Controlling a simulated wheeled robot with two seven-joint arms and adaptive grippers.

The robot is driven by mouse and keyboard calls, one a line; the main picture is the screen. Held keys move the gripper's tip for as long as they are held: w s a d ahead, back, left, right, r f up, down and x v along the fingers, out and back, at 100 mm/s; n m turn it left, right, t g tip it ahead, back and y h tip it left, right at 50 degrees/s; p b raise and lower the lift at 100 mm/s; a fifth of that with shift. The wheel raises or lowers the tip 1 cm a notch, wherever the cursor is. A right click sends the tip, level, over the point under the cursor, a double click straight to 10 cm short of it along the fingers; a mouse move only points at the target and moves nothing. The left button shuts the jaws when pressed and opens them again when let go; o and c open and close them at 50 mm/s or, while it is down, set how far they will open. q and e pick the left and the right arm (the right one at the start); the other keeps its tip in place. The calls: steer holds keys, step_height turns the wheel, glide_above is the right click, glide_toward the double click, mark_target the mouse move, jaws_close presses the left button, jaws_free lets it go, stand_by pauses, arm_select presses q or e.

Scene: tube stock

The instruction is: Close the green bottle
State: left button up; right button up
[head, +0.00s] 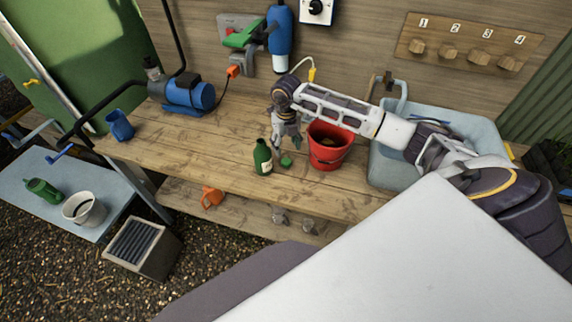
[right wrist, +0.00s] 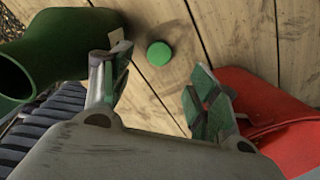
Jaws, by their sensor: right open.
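The green bottle (head: 263,158) stands upright on the wooden workbench (head: 210,150), with a pale label on its side. In the right wrist view the bottle (right wrist: 70,45) fills the upper left, and its open mouth faces the camera. A small green cap (head: 286,160) lies on the bench between the bottle and the red bucket. The cap (right wrist: 160,54) also shows in the right wrist view, apart from both fingers. My right gripper (head: 287,144) is open and empty just above the cap, fingers pointing down. My left gripper is not in view.
The red bucket (head: 328,150) stands close to the right of my right gripper. A grey-blue basin (head: 388,165) is farther right. A blue pump (head: 190,93) and blue jug (head: 119,125) stand on the left. The bench left of the bottle is clear.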

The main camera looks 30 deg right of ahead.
mark_target(286, 161)
steer(key=shift+f+b, duration=0.35)
steer(key=shift+f, duration=0.75)
steer(key=shift+f+b, duration=0.15)
steer(key=shift+b, duration=0.15)
steer(key=shift+f, duration=0.45)
steer(key=shift+f+b, duration=1)
steer(key=shift+f, duration=0.3)
steer(key=shift+f+b, duration=0.5)
steer(key=shift+f, duration=0.45)
steer(key=shift+c, duration=0.5)
steer(key=c, duration=0.5)
steer(key=shift+c, duration=0.8)
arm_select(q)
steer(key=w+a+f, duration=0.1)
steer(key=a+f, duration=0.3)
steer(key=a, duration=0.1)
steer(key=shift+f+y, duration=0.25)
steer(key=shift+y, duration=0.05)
